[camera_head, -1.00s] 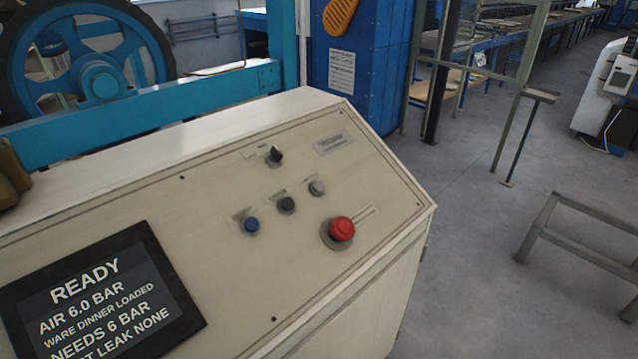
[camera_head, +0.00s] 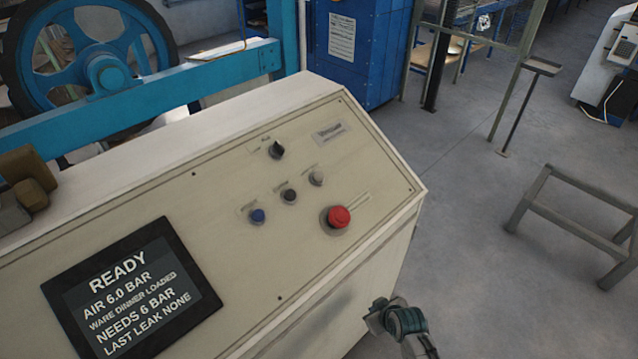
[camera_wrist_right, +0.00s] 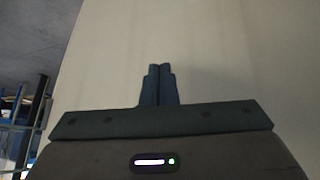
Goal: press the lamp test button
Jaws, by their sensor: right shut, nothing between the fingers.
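The sloped cream control panel (camera_head: 240,240) carries a row of three small buttons: a blue one (camera_head: 257,216), a dark one (camera_head: 289,197) and a grey one (camera_head: 316,178). Their labels are too small to read, so I cannot tell which is the lamp test button. My right gripper (camera_head: 374,312) is at the front side of the cabinet, below the panel's lower edge and apart from the buttons. In the right wrist view its fingers (camera_wrist_right: 159,70) are shut and empty before a plain pale surface. My left gripper is not in view.
A red mushroom button (camera_head: 338,217) stands right of the row, and a black selector knob (camera_head: 276,150) above it. A screen (camera_head: 130,295) reads READY, AIR 6.0 BAR. Brown and grey blocks (camera_head: 25,185) are at the left edge. A metal stand (camera_head: 575,225) is on the floor at right.

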